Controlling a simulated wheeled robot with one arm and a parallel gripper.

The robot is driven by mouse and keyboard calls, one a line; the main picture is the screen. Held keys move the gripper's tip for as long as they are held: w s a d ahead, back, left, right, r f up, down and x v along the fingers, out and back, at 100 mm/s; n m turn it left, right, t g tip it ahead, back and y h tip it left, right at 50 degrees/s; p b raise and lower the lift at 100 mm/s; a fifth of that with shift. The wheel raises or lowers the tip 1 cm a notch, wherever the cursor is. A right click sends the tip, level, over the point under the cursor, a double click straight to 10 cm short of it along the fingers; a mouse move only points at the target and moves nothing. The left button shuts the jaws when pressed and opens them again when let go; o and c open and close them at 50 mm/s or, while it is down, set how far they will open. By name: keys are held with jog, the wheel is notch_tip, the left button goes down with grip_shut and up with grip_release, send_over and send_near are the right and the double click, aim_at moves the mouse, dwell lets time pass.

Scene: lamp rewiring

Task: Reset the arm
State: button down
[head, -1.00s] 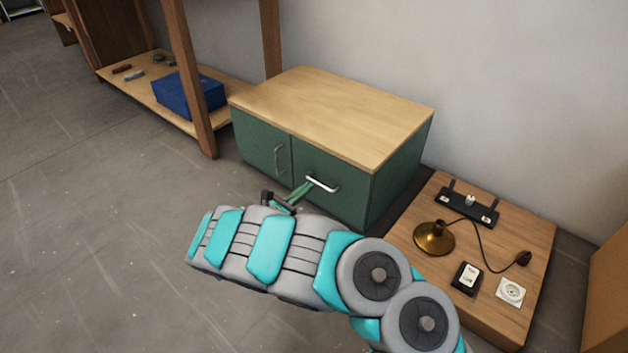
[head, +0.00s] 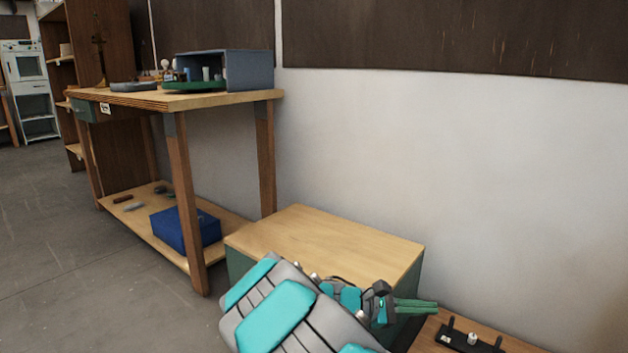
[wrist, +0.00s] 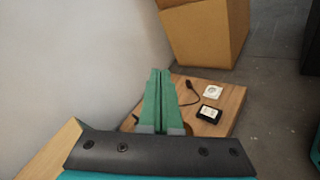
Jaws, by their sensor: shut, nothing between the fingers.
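My gripper (head: 437,307) is shut and empty, its green fingers pointing right past the right edge of the green cabinet's wooden top (head: 322,243). In the wrist view the closed fingers (wrist: 160,75) lie side by side over the low wooden board (wrist: 225,98). My teal and grey arm hides most of the cabinet's front in the head view.
The low board (head: 430,330) holds a black holder (head: 470,340). The wrist view shows a black switch (wrist: 209,115), a white socket (wrist: 213,91) and a dark plug cord (wrist: 190,88) there. A cardboard box (wrist: 205,32) stands beyond. A workbench (head: 170,97) stands left, with a blue box (head: 185,230) on its lower shelf.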

jog(key=s+d+r+m+g+y+p, duration=0.1)
jog(key=s+d+r+m+g+y, duration=0.15)
jog(key=s, duration=0.35)
jog(key=s+d+r+m+g+y+p, duration=0.1)
jog(key=s+m+y, duration=0.15)
jog(key=s, duration=0.45)
jog(key=s+d+r+m+g+y+p, duration=0.1)
jog(key=s+d+m+y, duration=0.15)
jog(key=s, duration=0.35)
jog(key=s+a+r+m+t+y+p, duration=0.1)
jog(key=s+a+m+y+p, duration=0.2)
jog(key=s+a, duration=1.1)
jog(key=s+m+y, duration=0.2)
jog(key=y, duration=0.3)
jog(key=shift+a+r+m, duration=0.2)
jog(key=shift+a+m, duration=0.15)
